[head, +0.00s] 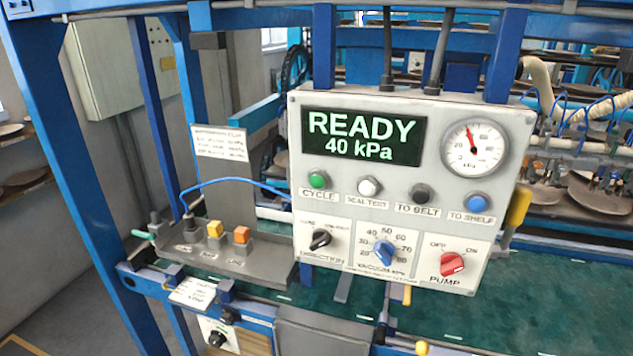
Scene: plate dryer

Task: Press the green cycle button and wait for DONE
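The control panel (430,110) is a pale grey box hung on the blue frame, facing me. The green cycle button (318,180) is at its upper left, above the label CYCLE, and nothing covers it. The display (365,137) reads READY, 40 kPa. A round gauge (473,149) sits to the right of the display, with a red needle pointing up and slightly left. My gripper is not in view.
A white, a black and a blue button (477,203) continue the button row. Below are the direction knob (320,239), blue vacuum knob (383,252) and red pump switch (452,264). Blue posts (322,50) rise behind.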

